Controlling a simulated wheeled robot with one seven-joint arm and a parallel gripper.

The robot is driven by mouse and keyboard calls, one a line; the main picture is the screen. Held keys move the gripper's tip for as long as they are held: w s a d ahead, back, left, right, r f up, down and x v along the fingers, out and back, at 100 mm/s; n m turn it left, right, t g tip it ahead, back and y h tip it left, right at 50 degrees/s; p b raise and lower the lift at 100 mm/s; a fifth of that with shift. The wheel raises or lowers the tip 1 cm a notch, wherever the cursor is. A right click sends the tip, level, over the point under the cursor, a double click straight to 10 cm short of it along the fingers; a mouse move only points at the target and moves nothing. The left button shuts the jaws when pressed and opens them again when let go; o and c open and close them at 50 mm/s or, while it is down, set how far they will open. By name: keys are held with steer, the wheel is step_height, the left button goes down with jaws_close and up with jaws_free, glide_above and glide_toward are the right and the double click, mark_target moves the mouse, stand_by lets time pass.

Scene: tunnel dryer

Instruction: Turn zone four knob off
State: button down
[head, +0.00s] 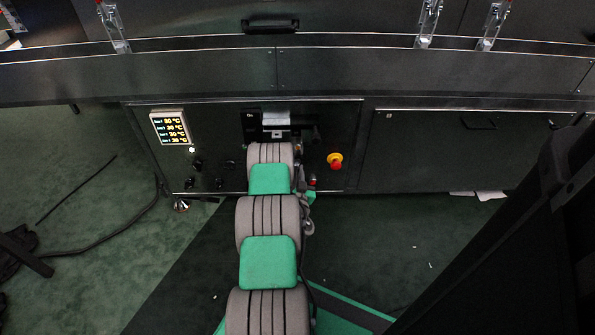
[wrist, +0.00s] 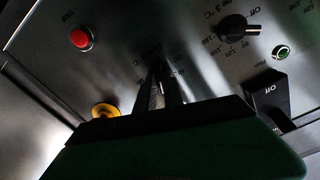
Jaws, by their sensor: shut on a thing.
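In the wrist view, the two dark fingers of my gripper (wrist: 160,88) reach to the control panel and are close together. They are shut on a knob that is mostly hidden between them; its zone label and pointer cannot be read. Another black knob (wrist: 238,28) stands to the upper right, with a printed temperature scale and an "Off" mark around it. In the head view, my arm covers the middle of the control panel (head: 345,118) and hides the fingertips and the held knob.
A yellow-and-red emergency stop (head: 335,160) and a red button (wrist: 81,39) are near my gripper. A green-ringed button (wrist: 282,51) and a black switch (wrist: 268,95) lie to the right in the wrist view. A temperature display (head: 170,128) is at the panel's left.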

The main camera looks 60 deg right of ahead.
steer(key=shift+n, duration=0.3)
steer(key=n+b, duration=0.1)
steer(key=n, duration=2.2)
steer(key=shift+w+b, duration=0.15)
steer(key=shift+b, duration=0.2)
steer(key=shift+n, duration=0.3)
steer(key=c, duration=1.5)
jaws_free()
steer(key=shift+o, duration=0.2)
steer(key=shift+f, duration=0.1)
